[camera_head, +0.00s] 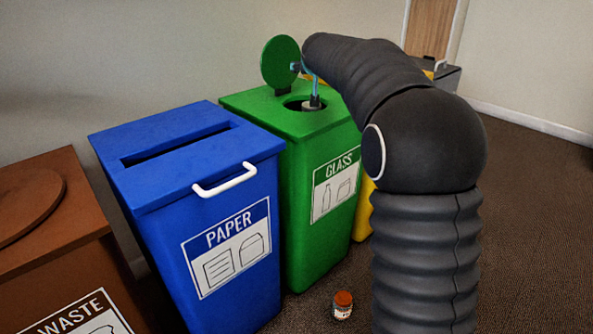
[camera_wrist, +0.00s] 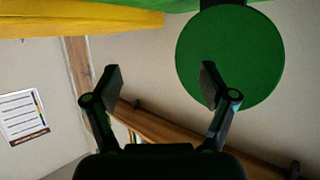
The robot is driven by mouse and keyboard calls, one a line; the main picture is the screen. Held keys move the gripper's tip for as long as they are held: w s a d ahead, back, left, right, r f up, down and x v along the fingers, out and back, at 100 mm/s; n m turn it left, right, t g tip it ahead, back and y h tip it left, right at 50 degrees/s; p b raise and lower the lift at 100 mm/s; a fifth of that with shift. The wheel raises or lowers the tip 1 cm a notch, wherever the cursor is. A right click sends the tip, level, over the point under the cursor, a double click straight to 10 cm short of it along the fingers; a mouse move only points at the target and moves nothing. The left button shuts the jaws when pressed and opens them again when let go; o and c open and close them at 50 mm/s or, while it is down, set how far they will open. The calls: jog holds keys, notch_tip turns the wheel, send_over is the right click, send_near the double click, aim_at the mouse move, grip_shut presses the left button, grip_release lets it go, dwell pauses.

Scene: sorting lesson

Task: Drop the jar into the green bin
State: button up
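The green bin (camera_head: 305,232), labelled GLASS, stands in the middle of the head view with a round hole in its top. Its round green lid (camera_head: 281,62) stands raised behind the hole; it also shows in the wrist view (camera_wrist: 245,60). A small jar (camera_head: 343,310) with an orange-red cap stands upright on the floor in front of the green bin. My gripper (camera_wrist: 160,80) is open, with nothing seen between its fingers. In the head view it is partly hidden by my arm, over the bin's hole and close to the lid. Contact with the lid cannot be told.
A blue PAPER bin (camera_head: 175,185) with a white handle stands left of the green bin. A brown WASTE bin (camera_head: 60,235) is at far left. A yellow bin (camera_head: 363,210) is mostly hidden behind my arm. Carpet (camera_head: 535,215) on the right is clear.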

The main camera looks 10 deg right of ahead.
dwell(0.3)
jog(key=v, duration=1.2)
jog(key=shift+r, duration=0.1)
